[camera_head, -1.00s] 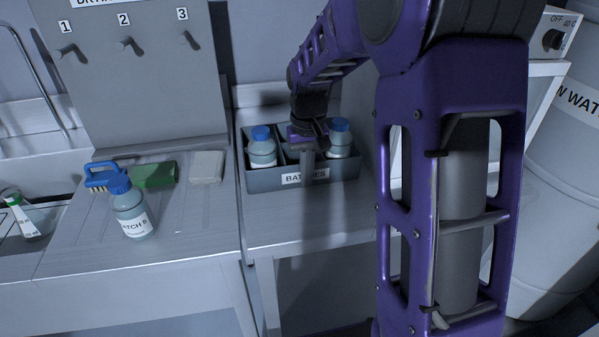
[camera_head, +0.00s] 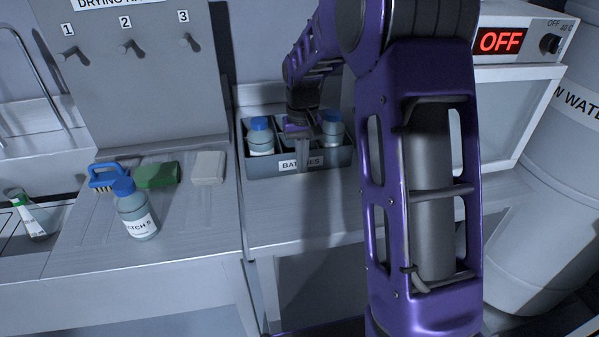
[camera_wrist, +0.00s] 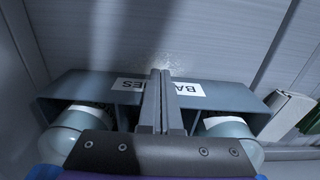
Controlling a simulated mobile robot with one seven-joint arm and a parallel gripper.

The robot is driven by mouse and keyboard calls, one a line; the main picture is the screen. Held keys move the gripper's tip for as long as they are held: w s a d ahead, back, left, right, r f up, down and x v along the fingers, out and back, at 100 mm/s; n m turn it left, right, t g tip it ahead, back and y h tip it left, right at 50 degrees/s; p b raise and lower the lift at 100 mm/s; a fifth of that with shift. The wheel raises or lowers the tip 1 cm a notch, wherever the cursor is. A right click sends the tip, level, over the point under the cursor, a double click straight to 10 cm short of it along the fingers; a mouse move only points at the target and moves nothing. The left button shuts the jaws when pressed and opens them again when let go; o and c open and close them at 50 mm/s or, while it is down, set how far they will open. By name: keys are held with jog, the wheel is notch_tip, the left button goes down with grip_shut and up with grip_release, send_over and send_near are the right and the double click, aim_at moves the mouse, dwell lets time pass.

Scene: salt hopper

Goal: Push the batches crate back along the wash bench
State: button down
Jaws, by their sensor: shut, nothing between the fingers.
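The batches crate (camera_head: 262,170) is a grey divided box with a white BATCHES label on its front wall, standing at the back of the right bench section. Blue-capped bottles (camera_head: 261,138) (camera_head: 332,130) stand in its left and right compartments. My gripper (camera_head: 302,160) is shut and empty, its fingers pointing down at the middle of the front wall and covering part of the label. In the wrist view the closed fingers (camera_wrist: 160,75) cross the crate's label (camera_wrist: 130,86). Contact with the wall cannot be told for certain.
On the left bench stand a BATCH 5 bottle (camera_head: 136,212), a blue brush (camera_head: 104,177), a green sponge (camera_head: 157,175) and a pale block (camera_head: 208,167). A white unit reading OFF (camera_head: 502,41) is at right. The bench (camera_head: 300,220) before the crate is clear.

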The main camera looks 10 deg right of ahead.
jog(key=shift+w+p, duration=2.7)
jog(key=shift+w, duration=2.55)
jog(key=shift+s+r+p, duration=0.3)
jog(key=shift+s+r, duration=2.2)
jog(key=shift+s, duration=0.1)
